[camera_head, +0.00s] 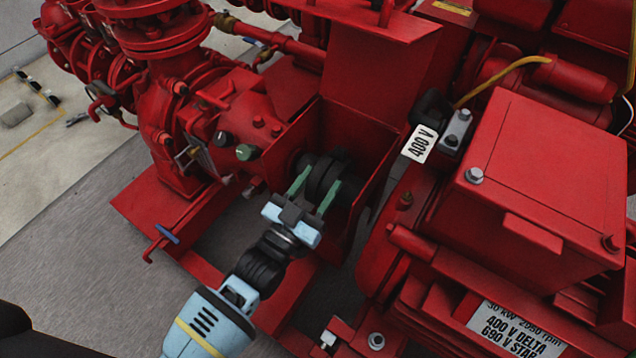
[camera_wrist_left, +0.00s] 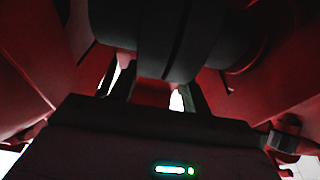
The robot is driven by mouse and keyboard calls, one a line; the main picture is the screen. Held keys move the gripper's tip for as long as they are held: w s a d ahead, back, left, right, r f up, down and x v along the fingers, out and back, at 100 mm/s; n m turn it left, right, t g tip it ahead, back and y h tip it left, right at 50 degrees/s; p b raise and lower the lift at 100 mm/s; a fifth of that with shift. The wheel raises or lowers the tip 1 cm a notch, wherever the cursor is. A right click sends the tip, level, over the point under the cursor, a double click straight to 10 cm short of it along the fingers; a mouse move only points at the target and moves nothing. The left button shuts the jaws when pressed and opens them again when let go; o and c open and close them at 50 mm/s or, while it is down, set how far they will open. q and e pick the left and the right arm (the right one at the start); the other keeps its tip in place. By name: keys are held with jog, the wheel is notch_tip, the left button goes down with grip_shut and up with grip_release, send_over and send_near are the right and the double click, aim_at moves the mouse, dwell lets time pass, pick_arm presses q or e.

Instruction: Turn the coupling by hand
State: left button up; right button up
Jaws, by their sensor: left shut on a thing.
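The coupling (camera_head: 326,176) is a dark, ribbed round piece between the red pump on the left and the red motor on the right. It sits inside an open red guard (camera_head: 358,127). My left gripper (camera_head: 318,184) reaches in from the front, with its two green fingers on either side of the coupling, shut on it. In the left wrist view the coupling (camera_wrist_left: 160,40) fills the upper middle as a dark curved body, close in front of the gripper. The far side of the coupling is hidden. My right gripper is not in view.
Red guard walls stand close on both sides of the coupling. A blue-handled valve (camera_head: 167,234) is at the left front. Grey floor (camera_head: 70,215) is clear at the left.

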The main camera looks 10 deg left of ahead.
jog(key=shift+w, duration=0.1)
pick_arm(q)
jog(key=o, duration=1)
jog(key=shift+c, duration=0.2)
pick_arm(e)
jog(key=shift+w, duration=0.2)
pick_arm(q)
jog(key=p+v, duration=0.2)
jog(key=v, duration=0.5)
jog(key=shift+s+p, duration=0.3)
jog(key=shift+s, duration=0.05)
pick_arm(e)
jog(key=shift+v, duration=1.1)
pick_arm(q)
jog(key=shift+a, duration=0.15)
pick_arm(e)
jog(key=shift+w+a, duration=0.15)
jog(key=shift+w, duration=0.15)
